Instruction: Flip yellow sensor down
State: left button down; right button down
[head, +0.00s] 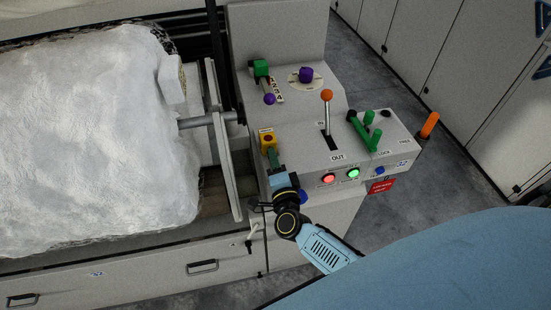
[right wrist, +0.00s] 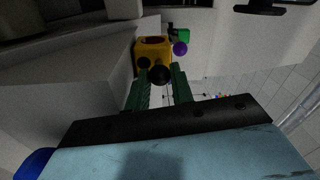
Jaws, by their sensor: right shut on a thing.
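The yellow sensor (head: 267,138) is a small yellow box at the left end of the grey control panel, beside the fleece-filled bay. In the right wrist view the yellow sensor (right wrist: 143,58) has a dark opening and a black round knob (right wrist: 159,75) on the side facing me. My right gripper (head: 272,153) reaches it from the front. Its green fingers (right wrist: 160,80) are closed on either side of the black knob at the sensor. The fingers hide part of the sensor's near side in the head view. My left gripper is not in view.
To the right stand an orange-knobbed lever (head: 327,96), green handles (head: 370,138) and an orange handle (head: 429,125). Red (head: 328,179) and green (head: 353,173) lights sit on the panel front. A purple knob (head: 269,99) is just behind the sensor. White fleece (head: 90,130) fills the left.

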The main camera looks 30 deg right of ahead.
dwell(0.3)
jog(key=c, duration=1.2)
grip_release()
jog(key=shift+f, duration=0.1)
jog(key=shift+s+f, duration=0.1)
jog(key=shift+s, duration=0.05)
